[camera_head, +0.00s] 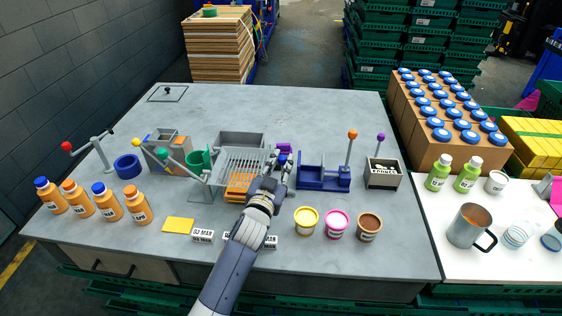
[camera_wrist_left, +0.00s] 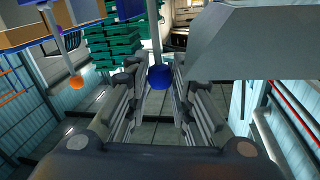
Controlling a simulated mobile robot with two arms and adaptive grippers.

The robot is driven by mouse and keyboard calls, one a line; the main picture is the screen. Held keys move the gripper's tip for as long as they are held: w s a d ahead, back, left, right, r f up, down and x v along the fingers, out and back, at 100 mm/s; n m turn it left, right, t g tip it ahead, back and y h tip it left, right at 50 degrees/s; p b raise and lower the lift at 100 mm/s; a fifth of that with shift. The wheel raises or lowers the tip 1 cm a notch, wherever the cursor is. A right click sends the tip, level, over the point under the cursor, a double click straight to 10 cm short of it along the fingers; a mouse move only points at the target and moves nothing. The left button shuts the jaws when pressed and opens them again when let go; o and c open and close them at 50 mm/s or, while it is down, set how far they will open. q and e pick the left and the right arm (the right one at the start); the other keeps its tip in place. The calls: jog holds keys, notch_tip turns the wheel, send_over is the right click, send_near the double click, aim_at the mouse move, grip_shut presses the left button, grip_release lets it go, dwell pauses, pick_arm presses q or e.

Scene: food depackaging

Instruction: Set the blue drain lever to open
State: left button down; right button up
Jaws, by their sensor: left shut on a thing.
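My left gripper (camera_head: 283,165) reaches in from the front of the table to the right side of the wire-grid tray (camera_head: 245,160). In the left wrist view, the blue knob of the drain lever (camera_wrist_left: 158,77) on its thin rod sits between the fingers of my left gripper (camera_wrist_left: 157,88). The gripper is shut on the lever. In the head view, the fingers hide most of the lever, and its exact angle cannot be told. A small blue-purple part (camera_head: 284,148) shows just beyond the fingertips. My right gripper is not in view.
A blue fixture (camera_head: 325,178) with an orange-knobbed lever (camera_head: 352,136) stands close on the right. Yellow, pink and brown cups (camera_head: 306,221) stand right of my forearm.

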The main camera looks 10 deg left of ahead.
pick_arm(q)
jog(key=s, duration=0.1)
jog(key=s+f, duration=0.1)
jog(key=s, duration=0.1)
jog(key=shift+s+f, duration=0.3)
jog(key=shift+f, duration=0.1)
jog(key=c, duration=1.6)
grip_release()
jog(key=shift+c, duration=0.2)
jog(key=shift+o, duration=1.2)
jog(key=shift+w, duration=0.3)
jog(key=s+a, duration=0.2)
jog(key=s, duration=0.9)
jog(key=shift+s+a, duration=0.15)
jog(key=shift+s, duration=0.25)
jog(key=shift+r, duration=0.1)
jog(key=shift+c, duration=0.2)
